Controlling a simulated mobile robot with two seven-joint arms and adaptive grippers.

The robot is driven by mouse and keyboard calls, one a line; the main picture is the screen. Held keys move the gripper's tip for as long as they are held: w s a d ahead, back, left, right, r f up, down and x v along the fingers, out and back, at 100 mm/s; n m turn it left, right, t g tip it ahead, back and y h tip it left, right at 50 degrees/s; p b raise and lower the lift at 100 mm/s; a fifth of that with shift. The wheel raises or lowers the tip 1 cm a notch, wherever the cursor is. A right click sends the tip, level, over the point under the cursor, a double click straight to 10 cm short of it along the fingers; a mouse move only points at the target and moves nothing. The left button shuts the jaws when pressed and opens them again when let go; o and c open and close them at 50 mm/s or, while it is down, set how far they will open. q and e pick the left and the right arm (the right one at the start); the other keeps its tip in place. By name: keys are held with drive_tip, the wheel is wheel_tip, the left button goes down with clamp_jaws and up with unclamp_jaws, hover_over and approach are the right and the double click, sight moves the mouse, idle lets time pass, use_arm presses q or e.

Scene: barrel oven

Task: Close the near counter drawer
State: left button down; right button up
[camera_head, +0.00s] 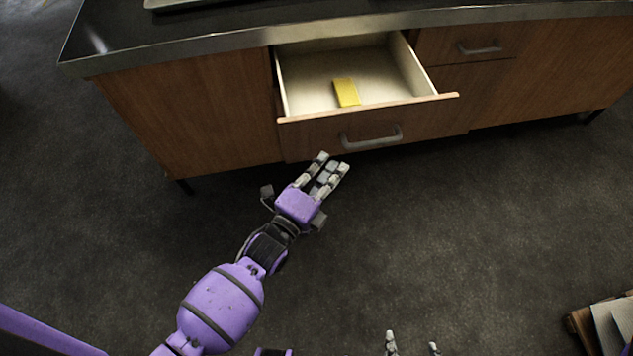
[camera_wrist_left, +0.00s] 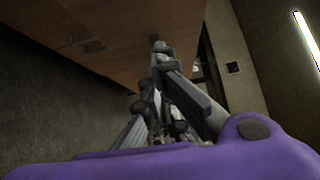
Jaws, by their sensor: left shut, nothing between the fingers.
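The counter drawer (camera_head: 300,113) is pulled well out of the wooden counter, with its pale inside showing. Its front carries a grey bar handle (camera_head: 372,137). A yellow block (camera_head: 346,92) lies in the drawer. My left gripper (camera_head: 333,163) is shut and empty, just in front of and below the drawer front, a little left of the handle. It looks apart from the drawer. In the left wrist view my left gripper's fingers (camera_wrist_left: 160,70) point towards a wooden panel (camera_wrist_left: 115,30). My right gripper (camera_head: 412,346) shows only its fingertips, spread apart at the bottom edge.
The dark countertop (camera_head: 330,18) runs along the top of the head view. A shut drawer (camera_head: 470,42) with a handle sits right of the open one. A wooden crate or pallet (camera_head: 590,325) stands at the lower right. The dark floor (camera_head: 480,220) between is clear.

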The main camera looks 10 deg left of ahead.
sight(340, 136)
use_arm(q)
drive_tip(key=w, duration=0.2)
drive_tip(key=w+a, duration=0.1)
drive_tip(key=w, duration=0.1)
drive_tip(key=shift+w, duration=0.15)
drive_tip(key=shift+w, duration=0.1)
use_arm(e)
drive_tip(key=shift+s, duration=0.1)
